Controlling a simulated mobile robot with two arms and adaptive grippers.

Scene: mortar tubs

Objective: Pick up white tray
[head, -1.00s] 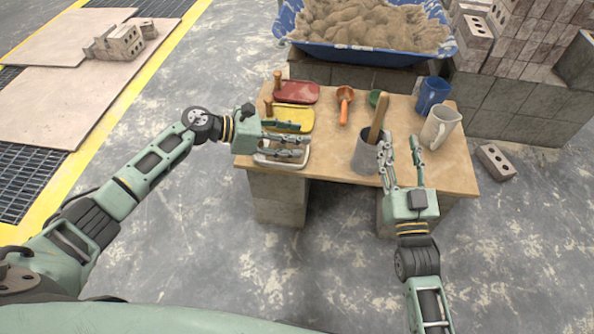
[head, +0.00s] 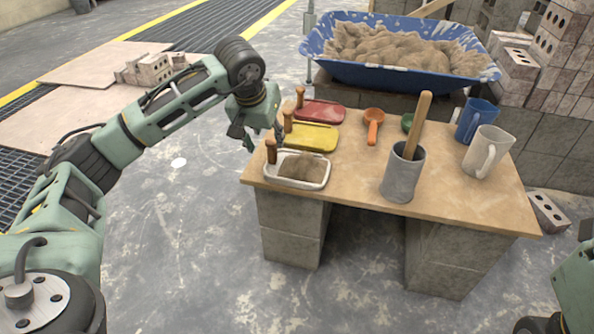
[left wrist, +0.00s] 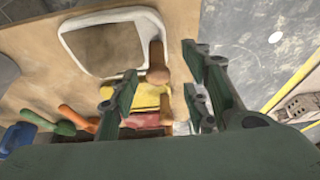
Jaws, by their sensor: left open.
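The white tray (head: 297,184) lies at the near left corner of the wooden table, with a pale rim, a brown inside and a wooden handle (head: 271,151) at its left end. It also shows in the left wrist view (left wrist: 68,27). My left gripper (head: 262,142) is open and points down beside the handle end of the tray. In the left wrist view the handle's rounded end appears between the open fingers (left wrist: 160,78). I see no contact with the tray. Only a piece of my right arm shows at the right edge; its fingers are out of frame.
A yellow tray (head: 312,137) and a red tray (head: 320,111) lie behind the white one. An orange scoop (head: 373,122), a grey pot (head: 401,180) with a wooden stick, a white jug (head: 487,152) and a blue mug (head: 475,121) share the table (head: 455,190).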

